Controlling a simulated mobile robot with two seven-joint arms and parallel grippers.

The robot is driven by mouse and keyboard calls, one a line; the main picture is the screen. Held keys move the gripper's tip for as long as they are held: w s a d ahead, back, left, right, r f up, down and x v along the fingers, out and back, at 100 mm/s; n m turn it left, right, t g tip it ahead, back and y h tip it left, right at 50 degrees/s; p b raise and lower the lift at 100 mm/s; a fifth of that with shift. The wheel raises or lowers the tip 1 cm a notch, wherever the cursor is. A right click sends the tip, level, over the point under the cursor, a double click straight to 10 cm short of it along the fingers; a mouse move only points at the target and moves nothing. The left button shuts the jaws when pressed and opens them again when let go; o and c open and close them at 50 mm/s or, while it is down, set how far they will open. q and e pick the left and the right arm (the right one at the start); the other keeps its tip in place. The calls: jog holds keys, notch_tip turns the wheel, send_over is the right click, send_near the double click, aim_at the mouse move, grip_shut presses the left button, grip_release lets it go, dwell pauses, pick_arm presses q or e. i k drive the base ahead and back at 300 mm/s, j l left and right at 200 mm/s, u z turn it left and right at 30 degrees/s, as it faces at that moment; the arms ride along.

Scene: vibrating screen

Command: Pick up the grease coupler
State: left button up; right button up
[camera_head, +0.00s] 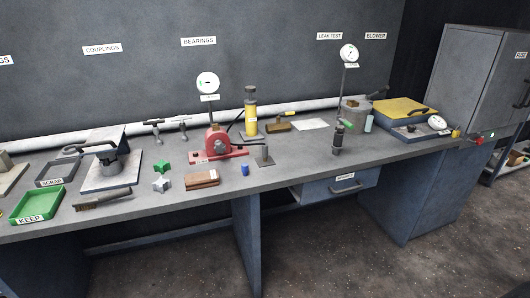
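I cannot tell for certain which object is the grease coupler. A tall yellow cylinder with black ends (251,118) stands upright on the bench behind the red device, with a dark hose or rod slanting at its left side. A small blue cylinder (245,169) stands near the bench's front edge. A dark upright cylindrical tool (338,139) stands further right, below the gauge stand. A small grey post on a plate (264,154) is right of the red device. Neither of my grippers shows in the view.
The long grey bench (210,215) carries a red device (217,143), a green KEEP tray (37,204), a dark SCRAP tray (60,173), green and pale star-shaped knobs, a brown block (202,179) and a yellow-topped case (404,110). A drawer (338,187) hangs below.

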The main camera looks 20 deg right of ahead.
aim_at(264, 148)
jog(key=i+l, duration=0.15)
jog(key=l, duration=0.2)
jog(key=i+l, duration=0.15)
jog(key=l, duration=0.2)
jog(key=i+l, duration=0.15)
jog(key=l, duration=0.2)
jog(key=i+l, duration=0.15)
jog(key=l, duration=0.2)
jog(key=i+l, duration=0.2)
jog(key=l, duration=0.15)
jog(key=u, duration=0.05)
